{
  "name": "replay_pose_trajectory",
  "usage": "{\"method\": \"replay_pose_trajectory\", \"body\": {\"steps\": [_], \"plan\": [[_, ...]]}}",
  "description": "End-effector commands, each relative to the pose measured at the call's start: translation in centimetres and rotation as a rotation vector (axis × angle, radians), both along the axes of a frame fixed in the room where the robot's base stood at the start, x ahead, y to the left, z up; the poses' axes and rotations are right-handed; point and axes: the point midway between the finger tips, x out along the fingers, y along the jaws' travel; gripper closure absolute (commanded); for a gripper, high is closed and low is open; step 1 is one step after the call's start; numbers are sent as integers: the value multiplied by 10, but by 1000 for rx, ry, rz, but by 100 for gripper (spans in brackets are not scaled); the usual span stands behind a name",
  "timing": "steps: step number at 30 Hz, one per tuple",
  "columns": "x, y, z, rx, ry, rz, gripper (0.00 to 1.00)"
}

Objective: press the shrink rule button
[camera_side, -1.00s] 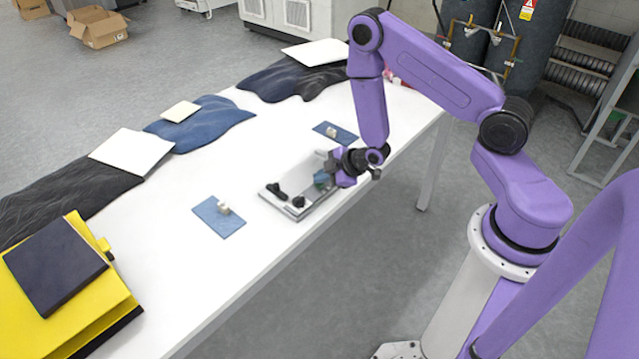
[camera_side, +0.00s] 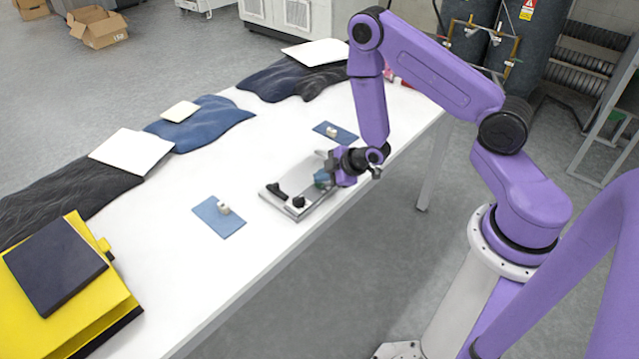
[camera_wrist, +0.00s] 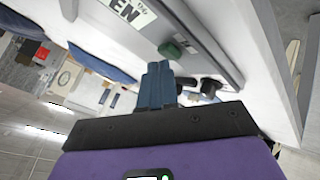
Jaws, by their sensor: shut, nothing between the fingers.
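The grey control panel (camera_side: 318,205) lies near the right edge of the white table in the side view, and it fills the top of the wrist view (camera_wrist: 215,62). A green button (camera_wrist: 172,49) shows on it, just beyond my fingertips; its own label cannot be read. My gripper (camera_wrist: 158,64) has its blue fingers shut together with nothing between them, close to the button. I cannot tell whether they touch it. In the side view my gripper (camera_side: 322,179) is low over the panel's far end, and the button is hidden there.
Two black knobs (camera_side: 277,191) (camera_side: 298,203) stand up from the panel's near end. Blue mats with small white pieces lie to the left (camera_side: 219,218) and beyond (camera_side: 335,132). A white label reading "EN" (camera_wrist: 131,11) shows on the panel. The table between is clear.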

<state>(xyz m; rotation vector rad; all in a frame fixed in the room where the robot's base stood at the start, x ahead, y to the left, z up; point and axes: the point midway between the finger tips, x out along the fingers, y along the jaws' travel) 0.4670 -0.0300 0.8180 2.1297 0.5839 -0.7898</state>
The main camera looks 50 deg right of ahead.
Motion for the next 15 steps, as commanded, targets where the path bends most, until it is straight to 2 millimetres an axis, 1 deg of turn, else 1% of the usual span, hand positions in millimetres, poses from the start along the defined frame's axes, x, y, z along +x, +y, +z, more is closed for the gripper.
{"method": "replay_pose_trajectory", "body": {"steps": [6, 15], "plan": [[0, 0, 10, 0, 0, 0, 100], [0, 0, 11, 1, -1, 1, 100]]}}
